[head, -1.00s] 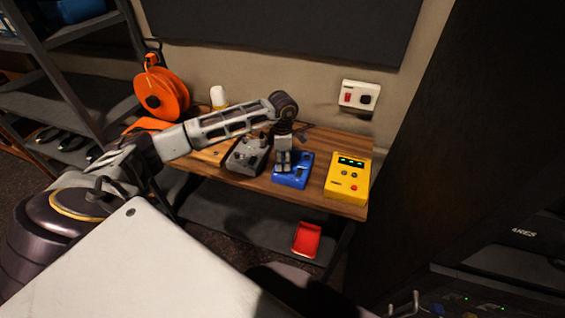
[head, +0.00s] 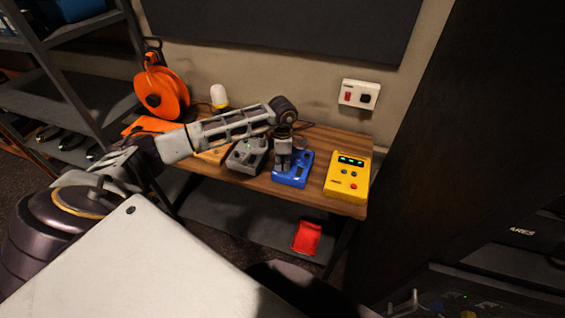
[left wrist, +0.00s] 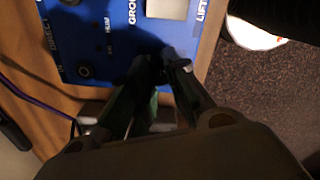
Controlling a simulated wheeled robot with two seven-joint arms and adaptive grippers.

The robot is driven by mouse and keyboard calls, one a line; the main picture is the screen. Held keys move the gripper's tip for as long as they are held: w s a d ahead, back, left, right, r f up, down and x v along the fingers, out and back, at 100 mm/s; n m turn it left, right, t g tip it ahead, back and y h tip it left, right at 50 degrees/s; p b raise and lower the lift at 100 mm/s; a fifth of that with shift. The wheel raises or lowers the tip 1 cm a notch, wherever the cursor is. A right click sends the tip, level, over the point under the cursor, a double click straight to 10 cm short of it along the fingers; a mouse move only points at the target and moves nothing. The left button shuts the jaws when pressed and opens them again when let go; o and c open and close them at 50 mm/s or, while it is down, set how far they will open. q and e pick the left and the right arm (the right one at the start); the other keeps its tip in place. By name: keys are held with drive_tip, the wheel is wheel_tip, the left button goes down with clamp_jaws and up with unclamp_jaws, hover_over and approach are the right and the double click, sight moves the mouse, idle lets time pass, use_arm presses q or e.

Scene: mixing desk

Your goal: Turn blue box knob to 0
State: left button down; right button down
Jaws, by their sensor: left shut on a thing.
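The blue box (head: 300,174) sits on the wooden desk, between a grey box and a yellow one. My left gripper (head: 283,168) reaches down onto it from above. In the left wrist view the two fingertips (left wrist: 172,68) are close together over the box's blue face (left wrist: 105,50). They are shut on its knob, which the fingers and their shadow hide, so its setting cannot be read. White lettering and a pale square show on the face. My right gripper is not in view.
The yellow box (head: 347,178) stands close on the right and the grey box (head: 248,155) close on the left. An orange cable reel (head: 161,95) and a white-topped lamp (head: 219,96) stand farther left. A red tray (head: 306,238) lies on the lower shelf.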

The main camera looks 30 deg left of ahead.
use_arm(q)
drive_tip(key=shift+n, duration=0.5)
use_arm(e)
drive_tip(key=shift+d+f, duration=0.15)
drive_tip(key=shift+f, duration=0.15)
use_arm(q)
drive_tip(key=n+b, duration=0.2)
drive_tip(key=n, duration=0.2)
drive_tip(key=n+b, duration=0.1)
drive_tip(key=n, duration=0.5)
drive_tip(key=shift+b, duration=0.4)
drive_tip(key=n, duration=0.6)
drive_tip(key=shift+b, duration=0.35)
drive_tip(key=shift+n, duration=0.4)
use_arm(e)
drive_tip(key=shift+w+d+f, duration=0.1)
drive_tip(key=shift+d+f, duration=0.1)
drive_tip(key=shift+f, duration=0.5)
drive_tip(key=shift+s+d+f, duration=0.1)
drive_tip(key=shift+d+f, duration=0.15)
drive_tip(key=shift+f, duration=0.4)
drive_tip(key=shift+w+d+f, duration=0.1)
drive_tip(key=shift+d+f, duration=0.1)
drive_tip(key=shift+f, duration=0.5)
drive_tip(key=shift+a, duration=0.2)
